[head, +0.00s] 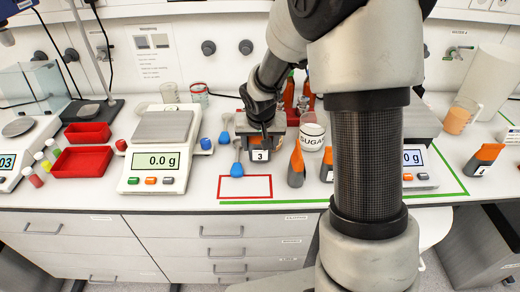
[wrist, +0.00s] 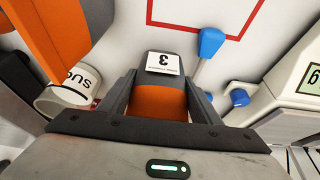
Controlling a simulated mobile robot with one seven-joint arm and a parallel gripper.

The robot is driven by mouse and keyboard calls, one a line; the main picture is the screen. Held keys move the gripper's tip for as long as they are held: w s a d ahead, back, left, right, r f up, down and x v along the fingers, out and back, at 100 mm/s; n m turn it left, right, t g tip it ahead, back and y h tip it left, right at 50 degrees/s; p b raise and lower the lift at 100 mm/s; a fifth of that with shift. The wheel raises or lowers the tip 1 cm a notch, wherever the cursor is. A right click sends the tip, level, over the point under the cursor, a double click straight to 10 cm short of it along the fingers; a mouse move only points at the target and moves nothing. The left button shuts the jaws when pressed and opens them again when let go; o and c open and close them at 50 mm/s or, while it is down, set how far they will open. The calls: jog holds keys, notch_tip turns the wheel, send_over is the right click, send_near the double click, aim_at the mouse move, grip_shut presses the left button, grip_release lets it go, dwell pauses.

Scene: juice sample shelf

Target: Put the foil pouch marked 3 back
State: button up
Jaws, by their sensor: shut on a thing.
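The foil pouch marked 3 (head: 261,156) is dark grey and orange with a white label. My gripper (head: 264,141) is shut on it, behind the red outlined rectangle (head: 246,199) on the white bench. In the wrist view the pouch (wrist: 160,98) sits between the two fingers of my gripper (wrist: 163,88), label facing up in the picture. The red outline (wrist: 200,29) shows beyond it. I cannot tell whether the pouch's base touches the bench.
Blue scoops (head: 237,169) lie just left of the pouch. A balance reading 0.0 g (head: 160,160) stands further left. A sugar jar (head: 312,140) and another orange-grey pouch (head: 297,167) stand close on the right. My arm hides part of a second balance (head: 418,158).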

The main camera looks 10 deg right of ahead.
jog(key=shift+f, duration=0.95)
jog(key=shift+f, duration=0.1)
jog(key=shift+f+b, duration=0.15)
jog(key=shift+b, duration=0.15)
jog(key=o, duration=1.3)
